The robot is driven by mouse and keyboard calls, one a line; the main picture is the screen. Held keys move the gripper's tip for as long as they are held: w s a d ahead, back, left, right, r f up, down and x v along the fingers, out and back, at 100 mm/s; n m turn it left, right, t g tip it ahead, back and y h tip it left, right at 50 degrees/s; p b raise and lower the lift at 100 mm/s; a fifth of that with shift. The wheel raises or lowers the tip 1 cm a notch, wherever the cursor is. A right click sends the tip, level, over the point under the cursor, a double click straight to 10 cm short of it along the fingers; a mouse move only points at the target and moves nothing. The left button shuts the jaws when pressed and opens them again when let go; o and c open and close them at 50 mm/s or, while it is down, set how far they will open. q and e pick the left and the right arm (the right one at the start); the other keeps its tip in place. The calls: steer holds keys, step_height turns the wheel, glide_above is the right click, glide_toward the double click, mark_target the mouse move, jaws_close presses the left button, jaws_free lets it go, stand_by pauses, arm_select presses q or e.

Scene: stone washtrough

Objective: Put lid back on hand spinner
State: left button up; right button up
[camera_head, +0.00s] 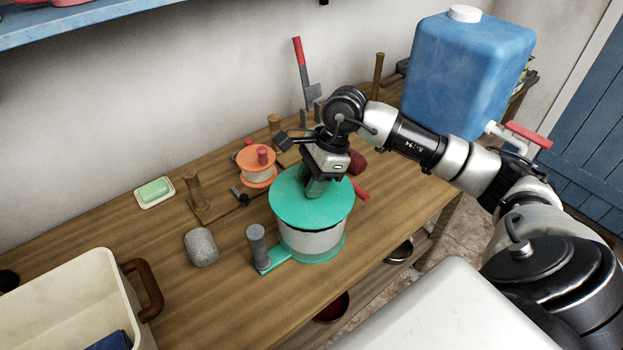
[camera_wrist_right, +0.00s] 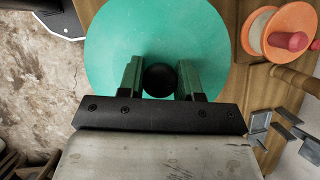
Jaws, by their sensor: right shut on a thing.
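The hand spinner (camera_head: 312,240) stands on the wooden bench, with a pale drum, a green base and a grey upright handle at its left. The round green lid (camera_head: 290,205) is over the top of the drum and looks slightly tilted; I cannot tell whether it is fully seated. My right gripper (camera_head: 318,188) is above the lid, shut on its dark knob. In the right wrist view the two fingers (camera_wrist_right: 160,82) are either side of the black knob (camera_wrist_right: 159,79), with the green lid (camera_wrist_right: 110,45) beneath. My left gripper is not in view.
An orange spool (camera_head: 257,178) stands behind the spinner. A grey stone (camera_head: 200,247), a wooden peg (camera_head: 194,190) and a soap dish (camera_head: 154,192) are to the left. A cream tub (camera_head: 75,300) is at front left, and a blue water container (camera_head: 465,75) at back right.

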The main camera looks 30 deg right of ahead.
steer(key=shift+f+b, duration=0.2)
steer(key=shift+b, duration=1)
stand_by(2.0)
steer(key=o, duration=1.5)
steer(key=shift+r+p, duration=1.95)
steer(key=shift+r, duration=1.65)
jaws_close()
